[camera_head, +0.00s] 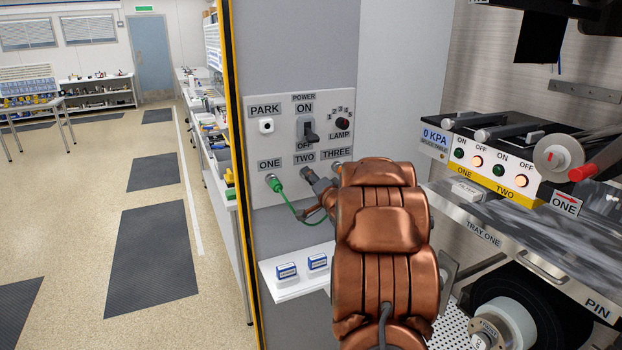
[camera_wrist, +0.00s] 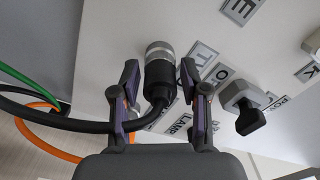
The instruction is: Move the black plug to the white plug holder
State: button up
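The black plug (camera_wrist: 160,80) has a ribbed metal collar and sits in the socket under the TWO label, its black cable running left in the wrist view. In the head view only its grey metal end (camera_head: 309,174) shows beside my arm. My gripper (camera_wrist: 159,70) is open, one finger on each side of the plug, with gaps visible between the fingers and the plug. The white plug holder (camera_head: 266,125) is the small white socket under PARK at the panel's upper left. It shows partly at the right edge of the wrist view (camera_wrist: 313,42).
A green plug (camera_head: 273,184) with a green cable sits in socket ONE. The power switch (camera_head: 307,130) juts from the panel between PARK and LAMP. Green and orange cables (camera_wrist: 40,143) pass at the wrist view's left. A white shelf (camera_head: 294,285) lies below. My copper arm hides part of THREE.

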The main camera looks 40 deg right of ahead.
grip_shut()
jog(key=shift+v, duration=0.8)
dwell(0.7)
jog(key=shift+p+v, duration=0.4)
jog(key=shift+v, duration=0.7)
